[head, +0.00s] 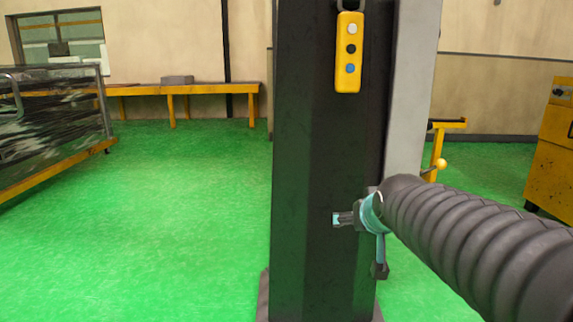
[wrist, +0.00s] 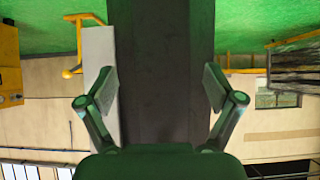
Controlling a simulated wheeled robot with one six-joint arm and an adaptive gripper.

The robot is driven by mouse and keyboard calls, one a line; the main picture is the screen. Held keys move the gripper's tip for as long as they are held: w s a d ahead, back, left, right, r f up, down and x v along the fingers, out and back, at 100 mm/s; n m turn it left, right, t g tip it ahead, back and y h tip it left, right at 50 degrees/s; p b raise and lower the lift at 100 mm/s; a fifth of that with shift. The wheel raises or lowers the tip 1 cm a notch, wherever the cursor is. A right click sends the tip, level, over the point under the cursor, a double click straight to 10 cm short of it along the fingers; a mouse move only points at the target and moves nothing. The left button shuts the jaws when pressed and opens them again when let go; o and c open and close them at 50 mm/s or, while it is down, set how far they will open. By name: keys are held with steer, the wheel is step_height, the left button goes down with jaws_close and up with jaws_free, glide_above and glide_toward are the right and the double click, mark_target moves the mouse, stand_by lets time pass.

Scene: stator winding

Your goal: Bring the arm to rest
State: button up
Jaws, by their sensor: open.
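My gripper (head: 361,244) is at the end of my ribbed black arm, which reaches in from the right edge of the head view. It is in front of the lower part of a dark column (head: 318,130). Its two fingers are spread apart with nothing between them. In the wrist view my gripper (wrist: 160,88) also shows open and empty, with the dark column (wrist: 158,40) behind the gap. I cannot tell how far the fingertips are from the column.
A yellow pendant with buttons (head: 348,52) hangs on the column. A rack (head: 55,110) stands at left, a yellow bench (head: 215,88) along the back wall, and a yellow cabinet (head: 550,150) at far right. Green floor (head: 170,220) is clear left of the column.

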steer(key=s+f+g, duration=0.2)
steer(key=s+f, duration=0.3)
steer(key=s, duration=0.6)
steer(key=s+f+g, duration=0.3)
steer(key=s+f, duration=0.3)
steer(key=s, duration=0.6)
steer(key=shift+s+f, duration=0.15)
steer(key=shift+s, duration=0.1)
stand_by(0.4)
